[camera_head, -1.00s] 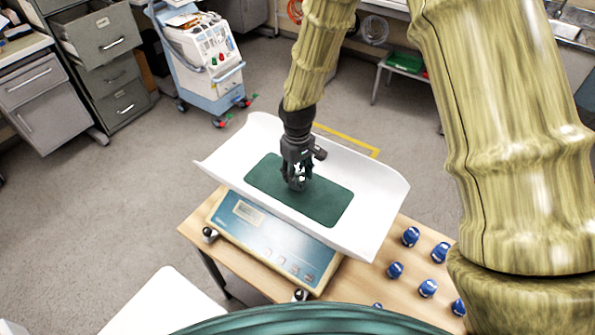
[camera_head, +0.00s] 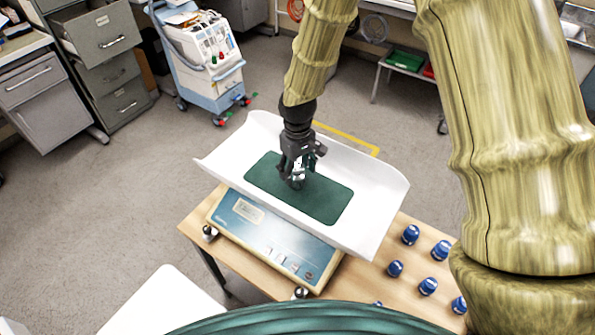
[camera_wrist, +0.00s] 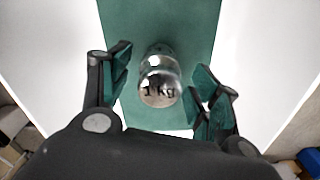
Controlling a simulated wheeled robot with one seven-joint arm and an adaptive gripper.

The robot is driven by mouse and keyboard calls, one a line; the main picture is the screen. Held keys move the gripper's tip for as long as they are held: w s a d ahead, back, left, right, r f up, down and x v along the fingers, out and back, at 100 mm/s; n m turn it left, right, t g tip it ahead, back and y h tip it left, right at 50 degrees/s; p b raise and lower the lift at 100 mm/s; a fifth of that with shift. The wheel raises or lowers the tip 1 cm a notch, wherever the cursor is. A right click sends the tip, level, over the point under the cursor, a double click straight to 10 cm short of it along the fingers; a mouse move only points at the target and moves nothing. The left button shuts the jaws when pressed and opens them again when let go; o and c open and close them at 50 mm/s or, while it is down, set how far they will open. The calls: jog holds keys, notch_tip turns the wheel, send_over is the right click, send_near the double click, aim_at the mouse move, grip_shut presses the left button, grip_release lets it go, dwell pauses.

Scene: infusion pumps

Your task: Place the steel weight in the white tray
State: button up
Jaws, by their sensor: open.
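The steel weight (camera_wrist: 160,80) is a shiny cylinder with a narrower neck, marked 1 kg. In the wrist view it is on the green mat (camera_wrist: 205,20), between my gripper's fingers, with gaps on both sides. The white tray (camera_head: 375,205) is the curved pan on top of the scale, and the green mat (camera_head: 325,200) lies in it. My gripper (camera_head: 297,182) is open above the mat, and it also shows in the wrist view (camera_wrist: 162,85). In the head view my fingers largely hide the weight.
The scale (camera_head: 270,240) stands on a wooden table (camera_head: 235,265). Several blue-capped items (camera_head: 411,235) stand right of the scale. A white surface (camera_head: 165,305) is at lower left. A medical cart (camera_head: 210,65) and grey drawers (camera_head: 100,45) stand behind on open floor.

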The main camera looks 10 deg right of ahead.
notch_tip(320, 180, up, 11)
jog(key=b, duration=0.2)
jog(key=shift+r+b, duration=0.15)
jog(key=shift+b, duration=0.25)
dwell(2.2)
